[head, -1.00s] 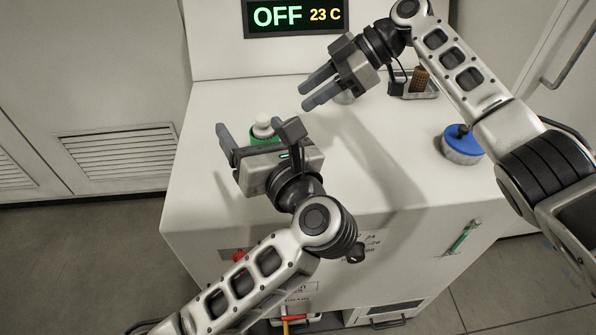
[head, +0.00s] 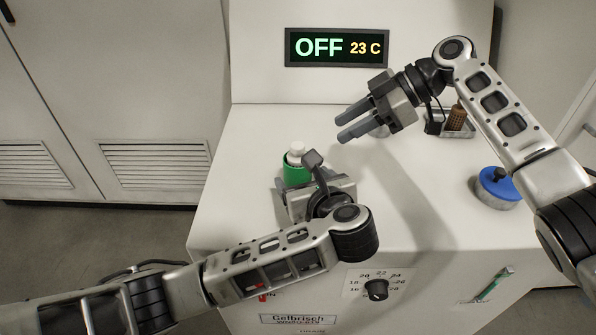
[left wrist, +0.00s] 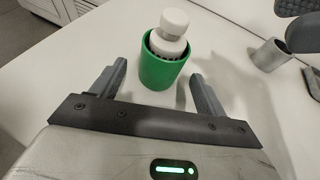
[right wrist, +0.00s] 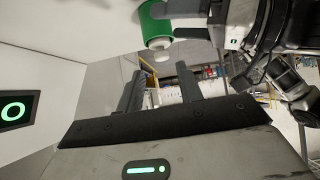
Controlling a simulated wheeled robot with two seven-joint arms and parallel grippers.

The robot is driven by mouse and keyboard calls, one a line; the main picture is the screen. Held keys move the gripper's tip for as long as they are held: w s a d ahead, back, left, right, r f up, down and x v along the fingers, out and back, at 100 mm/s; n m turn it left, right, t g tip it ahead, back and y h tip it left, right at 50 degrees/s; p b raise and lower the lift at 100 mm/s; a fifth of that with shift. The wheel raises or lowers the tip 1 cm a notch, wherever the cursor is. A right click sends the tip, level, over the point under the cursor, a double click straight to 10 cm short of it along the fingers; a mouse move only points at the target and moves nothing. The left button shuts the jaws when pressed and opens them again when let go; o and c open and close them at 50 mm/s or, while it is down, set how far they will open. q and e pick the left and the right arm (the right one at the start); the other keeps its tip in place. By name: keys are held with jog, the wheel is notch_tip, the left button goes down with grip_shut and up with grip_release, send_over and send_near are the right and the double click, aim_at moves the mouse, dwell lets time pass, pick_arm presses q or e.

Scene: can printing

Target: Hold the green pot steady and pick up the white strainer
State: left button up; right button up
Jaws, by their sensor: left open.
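The green pot (head: 296,174) stands upright on the white machine top, with the white strainer (head: 297,149) sitting in its mouth. In the left wrist view the pot (left wrist: 162,70) and strainer (left wrist: 173,24) are just ahead of my left gripper (left wrist: 157,84). Its fingers are spread to either side, nearer than the pot, and hold nothing. In the head view the left gripper's body partly covers the pot's near side. My right gripper (head: 344,124) is up and to the right of the pot, fingers apart and empty. The pot also shows in the right wrist view (right wrist: 152,24).
A grey cup (head: 380,130) stands behind the right gripper's fingers. A metal tray (head: 462,132) with a brown brush (head: 457,116) is at the back right. A blue-topped round tool (head: 498,184) lies at the right. A display panel (head: 337,47) rises behind. The central machine top is clear.

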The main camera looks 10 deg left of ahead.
aim_at(302, 177)
pick_arm(q)
jog(key=shift+x, duration=2.45)
jog(key=shift+d, duration=0.1)
